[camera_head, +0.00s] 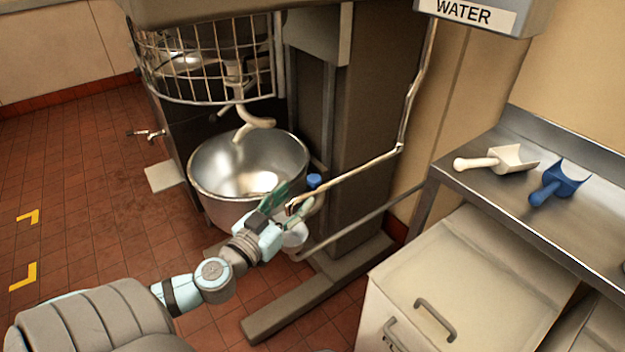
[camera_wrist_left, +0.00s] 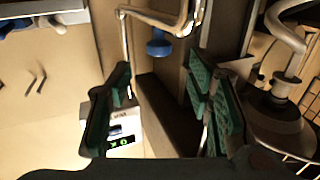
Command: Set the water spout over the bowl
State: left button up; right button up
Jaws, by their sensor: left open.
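The water spout (camera_head: 350,174) is a thin metal pipe that drops from the WATER box, then bends toward the bowl. Its free end is near the bowl's right front rim, beside the bowl in the picture. A blue knob (camera_head: 314,181) shows near that end. The metal bowl (camera_head: 205,190) stands under the mixer hook. My left gripper (camera_head: 272,200) is open at the bowl's right front, close to the spout's end. In the left wrist view, the pipe (camera_wrist_left: 152,17) and blue knob (camera_wrist_left: 158,48) show beyond the gap between the green fingers (camera_wrist_left: 160,75). My right gripper is out of view.
The mixer with its wire guard (camera_head: 205,60) and column (camera_head: 375,120) stands behind the bowl. A steel counter (camera_head: 500,205) at right holds a white scoop (camera_head: 500,160) and a blue scoop (camera_head: 558,182). A pale bin (camera_head: 470,280) stands below.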

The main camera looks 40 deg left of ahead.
aim_at(310, 183)
pick_arm(q)
jog(key=w+p, duration=0.1)
jog(key=w, duration=0.1)
jog(key=w+p, duration=0.1)
jog(key=w, duration=0.5)
jog(key=shift+a+r+p, duration=0.15)
jog(key=shift+a+p, duration=0.2)
jog(key=shift+p, duration=0.05)
jog(key=shift+w, duration=0.3)
jog(key=shift+a, duration=0.1)
grip_shut()
